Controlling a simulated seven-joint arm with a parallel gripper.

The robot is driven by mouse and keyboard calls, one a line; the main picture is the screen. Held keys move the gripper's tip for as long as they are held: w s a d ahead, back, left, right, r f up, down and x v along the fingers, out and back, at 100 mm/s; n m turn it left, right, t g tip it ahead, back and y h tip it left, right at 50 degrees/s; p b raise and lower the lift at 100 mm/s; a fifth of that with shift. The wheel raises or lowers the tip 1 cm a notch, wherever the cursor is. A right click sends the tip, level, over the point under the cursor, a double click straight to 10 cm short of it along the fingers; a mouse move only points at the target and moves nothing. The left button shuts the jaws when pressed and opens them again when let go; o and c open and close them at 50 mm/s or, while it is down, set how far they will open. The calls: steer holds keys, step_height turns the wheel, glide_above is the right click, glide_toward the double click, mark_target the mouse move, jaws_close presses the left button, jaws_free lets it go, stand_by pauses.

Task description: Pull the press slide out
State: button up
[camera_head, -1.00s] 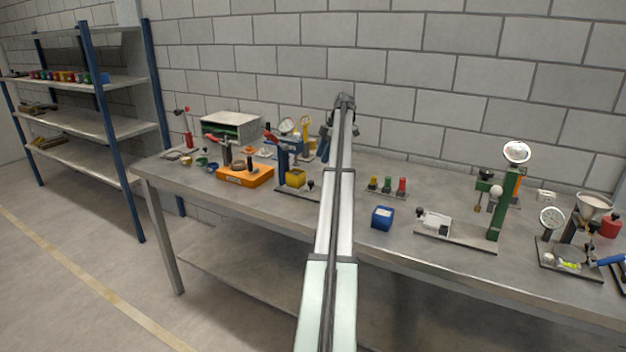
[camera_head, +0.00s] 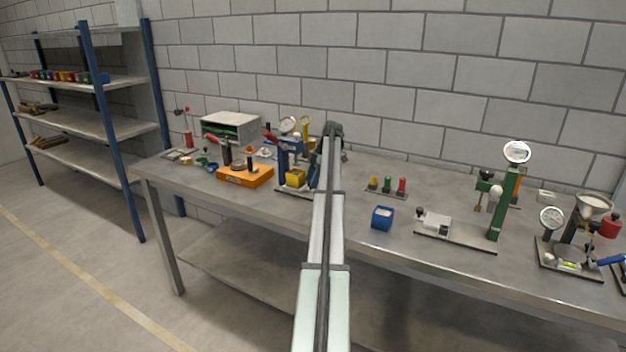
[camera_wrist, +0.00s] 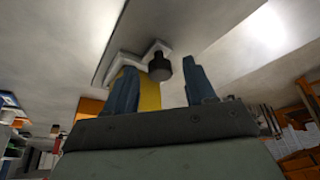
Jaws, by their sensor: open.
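The blue press (camera_head: 284,158) stands on the bench left of my arm, with a yellow block (camera_head: 296,179) at its base. In the wrist view a black knob (camera_wrist: 160,68) sticks out from a pale slide piece (camera_wrist: 153,47), with the yellow block (camera_wrist: 150,93) behind the left finger. My gripper (camera_wrist: 160,64) is open; its blue fingers are on either side of the knob's line, with a visible gap at the right finger. In the head view my gripper (camera_head: 315,174) is just right of the yellow block, and it and my arm hide the knob.
An orange fixture (camera_head: 245,177) stands left of the press. A blue bin (camera_head: 382,217) and small coloured pieces (camera_head: 387,185) are right of my arm. A green press (camera_head: 503,205) with a dial stands farther right.

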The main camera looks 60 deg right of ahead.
steer(key=shift+c, duration=0.5)
jaws_close()
